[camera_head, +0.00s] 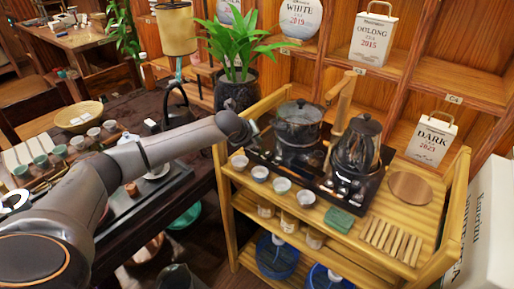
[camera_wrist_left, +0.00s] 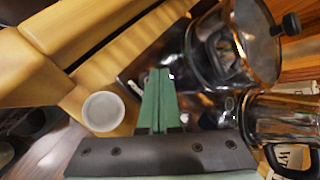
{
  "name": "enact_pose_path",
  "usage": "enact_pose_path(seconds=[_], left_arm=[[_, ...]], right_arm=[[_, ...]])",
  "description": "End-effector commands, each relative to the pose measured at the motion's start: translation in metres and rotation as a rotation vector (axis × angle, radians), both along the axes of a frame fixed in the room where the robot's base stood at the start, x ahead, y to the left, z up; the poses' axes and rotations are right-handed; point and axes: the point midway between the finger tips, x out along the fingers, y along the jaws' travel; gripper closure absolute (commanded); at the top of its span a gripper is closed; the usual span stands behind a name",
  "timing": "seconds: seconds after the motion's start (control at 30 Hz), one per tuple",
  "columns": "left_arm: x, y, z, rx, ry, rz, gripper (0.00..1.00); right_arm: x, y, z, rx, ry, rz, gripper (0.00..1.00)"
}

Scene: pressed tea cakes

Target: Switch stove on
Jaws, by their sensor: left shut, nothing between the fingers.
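The black stove (camera_head: 270,156) stands on the top of the wooden cart, with a glass pot (camera_head: 298,124) on its left part. A dark glass kettle (camera_head: 356,148) stands on the right part. Small control parts on the stove front are too small to read. My left arm reaches in from the left, and its gripper (camera_head: 252,138) is over the cart's left side near the stove. In the left wrist view, its green fingers (camera_wrist_left: 159,98) are shut and empty, pointing toward the stove and the pot (camera_wrist_left: 235,45). My right gripper is not in view.
Several small white cups (camera_head: 281,186) line the cart's front, one close to the fingers in the left wrist view (camera_wrist_left: 103,111). A green block (camera_head: 339,219), a slatted wooden rack (camera_head: 392,241) and a round wooden disc (camera_head: 410,187) lie to the right. A plant (camera_head: 238,45) stands behind.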

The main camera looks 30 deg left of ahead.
Motion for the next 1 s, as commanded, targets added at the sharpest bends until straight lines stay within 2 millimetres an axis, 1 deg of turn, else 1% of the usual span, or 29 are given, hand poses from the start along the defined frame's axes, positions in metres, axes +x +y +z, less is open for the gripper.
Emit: enact_pose_path(seconds=[0.43,0.7,1.0], left_arm=[[-0.0001,0.0001,-0.0003,0.000,0.000,0.000,1.00],[-0.0001,-0.0004,-0.0076,-0.001,0.001,-0.001,1.00],[0.0000,-0.0001,-0.0088,0.000,0.000,0.000,1.00]], right_arm=[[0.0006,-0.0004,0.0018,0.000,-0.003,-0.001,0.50],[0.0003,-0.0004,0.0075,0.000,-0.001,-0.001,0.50],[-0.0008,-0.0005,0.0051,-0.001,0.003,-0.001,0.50]])
